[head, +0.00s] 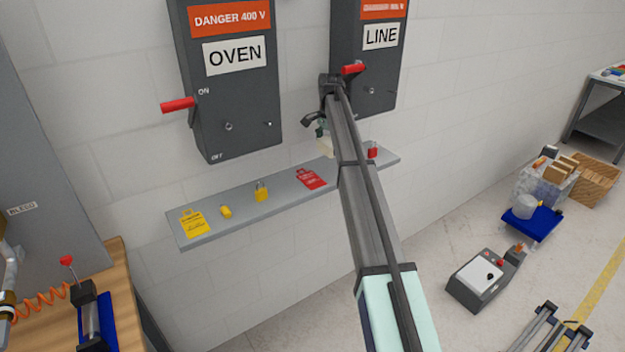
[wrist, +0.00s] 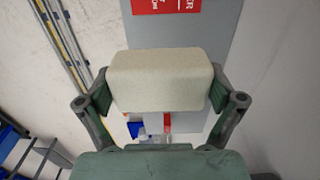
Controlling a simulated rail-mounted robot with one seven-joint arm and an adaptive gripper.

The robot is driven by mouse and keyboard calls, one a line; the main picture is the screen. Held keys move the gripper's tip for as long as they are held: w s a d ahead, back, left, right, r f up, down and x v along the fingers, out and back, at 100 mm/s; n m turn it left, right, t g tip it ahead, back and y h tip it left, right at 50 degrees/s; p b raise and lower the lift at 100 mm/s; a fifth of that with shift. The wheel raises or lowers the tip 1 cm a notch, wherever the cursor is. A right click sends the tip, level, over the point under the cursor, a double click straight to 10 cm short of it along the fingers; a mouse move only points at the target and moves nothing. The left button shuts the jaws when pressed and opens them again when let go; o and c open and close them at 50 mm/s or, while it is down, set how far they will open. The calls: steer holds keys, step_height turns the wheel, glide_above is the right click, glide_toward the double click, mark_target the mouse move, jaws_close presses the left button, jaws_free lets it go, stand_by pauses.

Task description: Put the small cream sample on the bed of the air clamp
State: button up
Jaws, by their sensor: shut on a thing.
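My gripper (wrist: 163,92) is shut on the small cream sample (wrist: 160,78), a cream block held crosswise between its two fingers in the wrist view. In the head view the sample (head: 325,146) shows only in part beside my arm, near the wall shelf. My gripper there (head: 322,132) is mostly hidden by my arm. What looks like the air clamp (head: 92,318) is at the lower left, with a red knob, a blue part and an orange coiled hose. Its bed cannot be clearly made out.
The grey wall shelf (head: 245,217) holds yellow and red tags and padlocks. Above it hang the OVEN switch box (head: 235,110) and the LINE switch box (head: 385,75), with red levers. A wooden bench (head: 40,335) is at lower left. Several items stand on the floor at right.

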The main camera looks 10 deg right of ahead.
mark_target(327, 176)
step_height(327, 176, down, 10)
steer(key=p, duration=0.2)
steer(key=shift+w+p, duration=0.1)
steer(key=shift+p, duration=0.25)
steer(key=shift+f, duration=0.1)
steer(key=o, duration=0.5)
step_height(327, 176, up, 12)
steer(key=b, duration=0.2)
steer(key=shift+b, duration=0.4)
